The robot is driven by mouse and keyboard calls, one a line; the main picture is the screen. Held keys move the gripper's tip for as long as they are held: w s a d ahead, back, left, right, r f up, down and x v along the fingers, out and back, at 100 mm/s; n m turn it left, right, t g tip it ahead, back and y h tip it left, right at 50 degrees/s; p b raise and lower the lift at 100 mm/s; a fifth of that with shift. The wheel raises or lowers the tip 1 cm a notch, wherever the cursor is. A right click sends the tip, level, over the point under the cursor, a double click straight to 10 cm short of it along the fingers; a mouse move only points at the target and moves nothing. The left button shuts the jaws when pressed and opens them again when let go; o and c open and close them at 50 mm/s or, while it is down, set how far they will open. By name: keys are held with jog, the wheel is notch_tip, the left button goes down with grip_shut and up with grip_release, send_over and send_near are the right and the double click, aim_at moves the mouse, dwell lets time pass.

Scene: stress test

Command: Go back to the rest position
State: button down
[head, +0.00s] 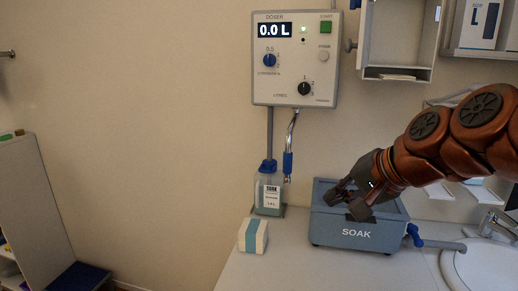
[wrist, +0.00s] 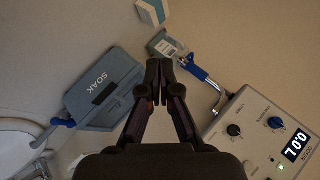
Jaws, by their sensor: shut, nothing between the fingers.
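My gripper (head: 350,203) is at the end of the copper-coloured arm that comes in from the right in the head view. It hangs in front of and over the blue-grey SOAK tub (head: 357,234). In the wrist view my gripper (wrist: 159,66) has its fingertips together, with nothing between them. The tub (wrist: 92,95) shows left of the fingers there. The doser (head: 294,58) on the wall reads 0.0 L with a green light lit. It also shows at the lower right of the wrist view (wrist: 262,130).
A SOAK bottle (head: 268,194) stands under the doser's pipe. A white and blue box (head: 253,235) sits on the counter (head: 300,270) in front of it. A sink (head: 485,265) with a tap is at the right. An open wall cabinet (head: 397,40) hangs above.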

jog(key=s+a+f+n+g+h, duration=0.1)
jog(key=s+f+n+g+h, duration=0.4)
jog(key=s+f, duration=1)
jog(key=s+d+f+n+g+p, duration=0.1)
jog(key=s+d+f+g, duration=0.3)
jog(key=s+f, duration=0.4)
jog(key=s, duration=0.3)
jog(key=shift+s+d+f+n+h, duration=0.2)
jog(key=shift+d+f+n+h, duration=0.1)
jog(key=shift+n, duration=0.1)
